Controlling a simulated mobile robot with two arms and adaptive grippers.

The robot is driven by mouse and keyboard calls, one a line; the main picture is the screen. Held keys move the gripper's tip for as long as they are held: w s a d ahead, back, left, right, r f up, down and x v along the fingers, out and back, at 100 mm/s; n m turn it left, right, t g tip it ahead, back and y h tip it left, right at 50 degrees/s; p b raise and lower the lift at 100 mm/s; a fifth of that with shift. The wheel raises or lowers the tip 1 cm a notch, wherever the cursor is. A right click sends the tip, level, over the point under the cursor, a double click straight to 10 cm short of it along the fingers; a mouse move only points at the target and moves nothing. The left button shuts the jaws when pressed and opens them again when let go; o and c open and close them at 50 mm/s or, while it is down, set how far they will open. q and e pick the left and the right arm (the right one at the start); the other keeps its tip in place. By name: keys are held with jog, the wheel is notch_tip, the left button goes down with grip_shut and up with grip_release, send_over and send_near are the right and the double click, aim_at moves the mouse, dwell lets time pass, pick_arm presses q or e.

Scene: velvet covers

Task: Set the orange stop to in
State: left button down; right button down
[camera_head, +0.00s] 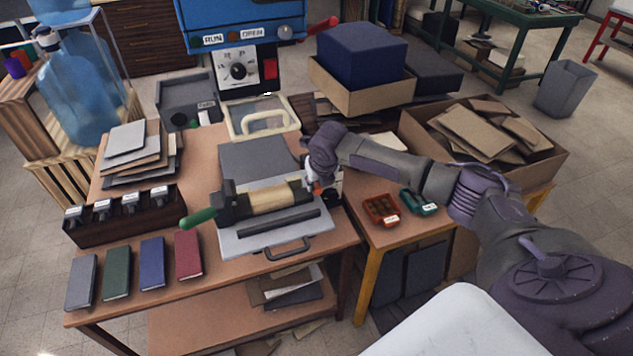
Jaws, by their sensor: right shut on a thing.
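A grey flat-bed device (262,160) stands on the wooden table, with a wooden roller (268,198), a green-handled lever at its left and a pull handle at its front. A small patch of orange, which looks like the orange stop (316,185), shows at the device's right end. My right gripper (313,179) is right at this patch, small and partly hidden by its own wrist, and it is shut on the orange stop. How far in or out the stop sits cannot be told. My left gripper is not in view.
Several coloured books (188,255) lie at the table's front left, beside a dark rack of labelled stamps (122,214). An orange tray (381,209) and a teal tray (418,201) sit right of the device. A cardboard box of scraps (540,161) stands behind my right arm.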

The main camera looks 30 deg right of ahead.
jog(key=a, duration=0.1)
jog(key=a+p, duration=0.1)
jog(key=shift+w+a+r, duration=0.15)
jog(key=shift+w+a, duration=0.15)
jog(key=shift+w, duration=0.05)
jog(key=c, duration=1)
grip_release()
jog(key=shift+o, duration=0.2)
jog(key=v, duration=0.7)
jog(key=shift+s+r, duration=0.1)
jog(key=shift+c, duration=0.2)
